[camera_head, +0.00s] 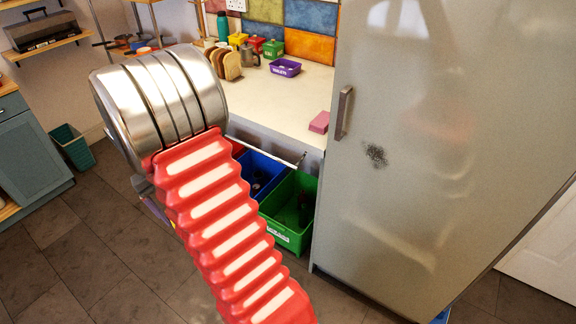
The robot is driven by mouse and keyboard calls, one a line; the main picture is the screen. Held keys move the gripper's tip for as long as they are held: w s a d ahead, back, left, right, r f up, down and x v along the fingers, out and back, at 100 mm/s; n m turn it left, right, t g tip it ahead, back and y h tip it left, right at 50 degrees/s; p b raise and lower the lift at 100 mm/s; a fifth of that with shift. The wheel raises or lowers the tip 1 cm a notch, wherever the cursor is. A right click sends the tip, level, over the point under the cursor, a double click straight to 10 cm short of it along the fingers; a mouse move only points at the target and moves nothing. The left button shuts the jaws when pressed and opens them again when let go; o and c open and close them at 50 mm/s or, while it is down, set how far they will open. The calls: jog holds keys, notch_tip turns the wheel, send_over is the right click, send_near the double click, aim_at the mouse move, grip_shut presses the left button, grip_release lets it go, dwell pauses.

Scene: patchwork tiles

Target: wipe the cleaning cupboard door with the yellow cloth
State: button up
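A tall, pale grey, glossy door (440,150) fills the right side, upright and apparently shut, with a metal handle (344,113) near its left edge. No label shows whether it is the cleaning cupboard. A dark speckled smudge (376,155) marks its surface, right of and below the handle. I see no yellow cloth. My red and white ribbed arm with its silver drum end crosses the left middle, apart from the door in the picture. My gripper's fingers are not visible.
A pale counter (275,95) holds a pink block (319,122), a purple basket (285,67), a toast rack (226,63) and several pots. Below are a blue bin (262,170) and a green bin (290,212). A teal cabinet (30,150) stands left. Floor is clear at lower left.

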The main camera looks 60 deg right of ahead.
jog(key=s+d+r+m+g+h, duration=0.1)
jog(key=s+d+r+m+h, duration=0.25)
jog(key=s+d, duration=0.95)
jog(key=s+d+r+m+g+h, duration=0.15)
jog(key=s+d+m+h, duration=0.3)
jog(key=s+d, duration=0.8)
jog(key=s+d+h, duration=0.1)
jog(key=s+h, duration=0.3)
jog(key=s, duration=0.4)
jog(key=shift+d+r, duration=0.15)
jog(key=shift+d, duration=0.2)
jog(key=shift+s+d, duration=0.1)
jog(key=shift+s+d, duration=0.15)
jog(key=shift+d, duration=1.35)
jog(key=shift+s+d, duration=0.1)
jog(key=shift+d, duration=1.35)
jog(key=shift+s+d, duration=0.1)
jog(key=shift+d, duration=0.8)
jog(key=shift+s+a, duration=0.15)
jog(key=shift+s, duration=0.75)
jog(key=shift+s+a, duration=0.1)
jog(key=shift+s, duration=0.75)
